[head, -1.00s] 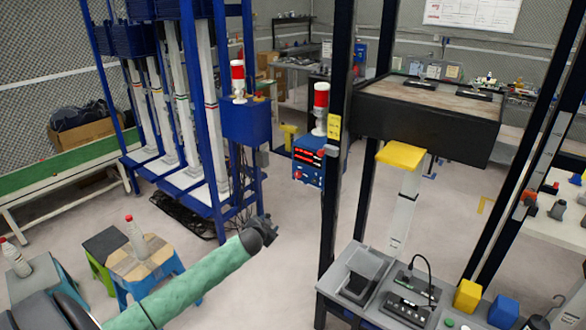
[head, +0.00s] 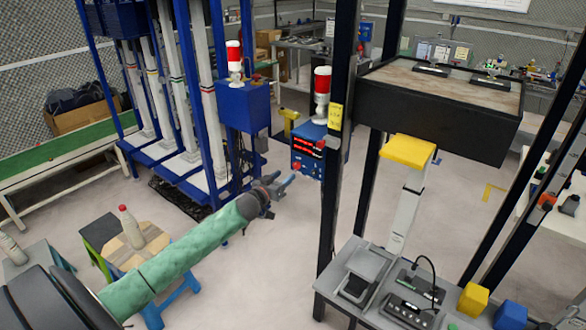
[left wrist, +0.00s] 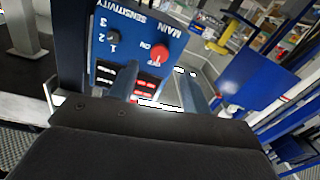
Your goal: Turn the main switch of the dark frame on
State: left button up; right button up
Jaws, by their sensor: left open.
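The dark frame (head: 333,215) stands right of centre in the head view. A blue control box (head: 306,140) with red displays is mounted at its left post. The red main switch (left wrist: 160,55) shows in the left wrist view between ON and OFF lettering; its exact setting is hard to read. It is a small red knob (head: 297,167) low on the box in the head view. My left gripper (head: 284,190) is open and empty, just left of and below the box, apart from the switch. In the left wrist view its fingers (left wrist: 160,75) straddle the switch's line. My right gripper is not seen.
A black sensitivity knob (left wrist: 113,38) sits beside the main switch. A red-white lamp (head: 322,90) stands above the box. A blue frame (head: 217,190) stands behind to the left. A bottle (head: 131,228) stands on a stool near my left arm. Open floor lies below the gripper.

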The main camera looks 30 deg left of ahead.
aim_at(296, 166)
pick_arm(q)
jog(key=w+p, duration=0.2)
jog(key=w, duration=0.3)
jog(key=shift+r, duration=0.2)
jog(key=shift+w+d+f, duration=0.1)
jog(key=shift+w+f, duration=0.05)
jog(key=shift+w, duration=0.65)
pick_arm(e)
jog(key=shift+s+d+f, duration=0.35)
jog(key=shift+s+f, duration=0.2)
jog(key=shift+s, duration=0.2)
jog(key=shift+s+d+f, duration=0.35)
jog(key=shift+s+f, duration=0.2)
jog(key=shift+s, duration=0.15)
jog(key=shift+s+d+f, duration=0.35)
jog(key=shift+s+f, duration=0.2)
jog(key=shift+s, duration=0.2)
pick_arm(q)
jog(key=shift+c, duration=0.2)
jog(key=c, duration=1)
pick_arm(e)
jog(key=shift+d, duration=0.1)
